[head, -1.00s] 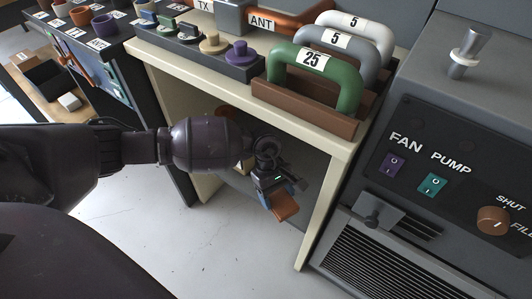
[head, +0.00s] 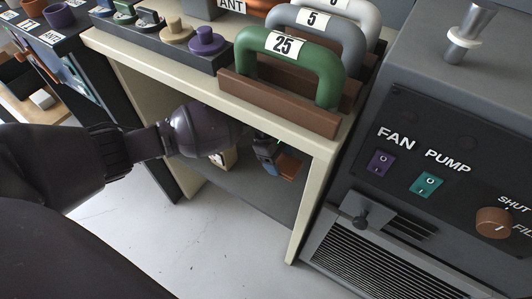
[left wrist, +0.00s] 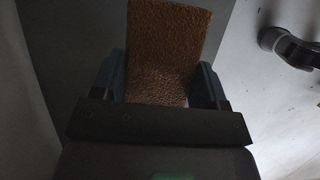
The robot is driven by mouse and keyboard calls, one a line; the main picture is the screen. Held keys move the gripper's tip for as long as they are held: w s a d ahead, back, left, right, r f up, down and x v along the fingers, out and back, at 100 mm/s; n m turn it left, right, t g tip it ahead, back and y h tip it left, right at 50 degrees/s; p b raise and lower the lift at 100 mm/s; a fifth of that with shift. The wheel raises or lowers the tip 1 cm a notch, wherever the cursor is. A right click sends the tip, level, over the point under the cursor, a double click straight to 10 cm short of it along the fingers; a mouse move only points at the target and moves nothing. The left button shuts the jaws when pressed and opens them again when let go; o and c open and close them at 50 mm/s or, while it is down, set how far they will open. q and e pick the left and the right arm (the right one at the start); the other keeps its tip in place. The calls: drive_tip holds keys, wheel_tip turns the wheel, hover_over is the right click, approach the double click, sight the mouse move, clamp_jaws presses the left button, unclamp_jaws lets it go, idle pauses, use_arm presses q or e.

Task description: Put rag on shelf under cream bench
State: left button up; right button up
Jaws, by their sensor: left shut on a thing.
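The cream bench (head: 312,205) stands in the middle of the head view, with a dark grey shelf (head: 245,192) beneath its top. My left gripper (head: 270,155) is under the bench top, above the shelf, partly hidden by its own arm. It is shut on the brown rag (head: 288,168), which sticks out past the fingers. In the left wrist view the rough-textured rag (left wrist: 168,40) is between the two blue fingers of the left gripper (left wrist: 160,85). I cannot tell whether the rag touches the shelf. My right gripper is not in view.
On the bench top are a brown rack (head: 280,103) with green, grey and white handles, and a dark block with knobs (head: 165,45). A grey cabinet (head: 430,130) with FAN and PUMP switches stands close on the right. A small pale object (head: 224,158) shows under the bench.

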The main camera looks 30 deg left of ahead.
sight(280, 183)
use_arm(q)
drive_tip(key=f+b, duration=0.1)
drive_tip(key=f, duration=0.1)
drive_tip(key=f+b, duration=0.1)
drive_tip(key=f, duration=0.5)
drive_tip(key=shift+s+f+b, duration=0.1)
drive_tip(key=shift+s+b, duration=0.2)
drive_tip(key=shift+b, duration=0.1)
drive_tip(key=shift+f, duration=0.3)
drive_tip(key=shift+w, duration=0.15)
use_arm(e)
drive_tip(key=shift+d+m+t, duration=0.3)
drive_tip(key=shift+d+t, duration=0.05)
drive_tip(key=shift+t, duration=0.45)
use_arm(q)
drive_tip(key=shift+f, duration=0.2)
drive_tip(key=o, duration=0.9)
drive_tip(key=shift+r, duration=0.1)
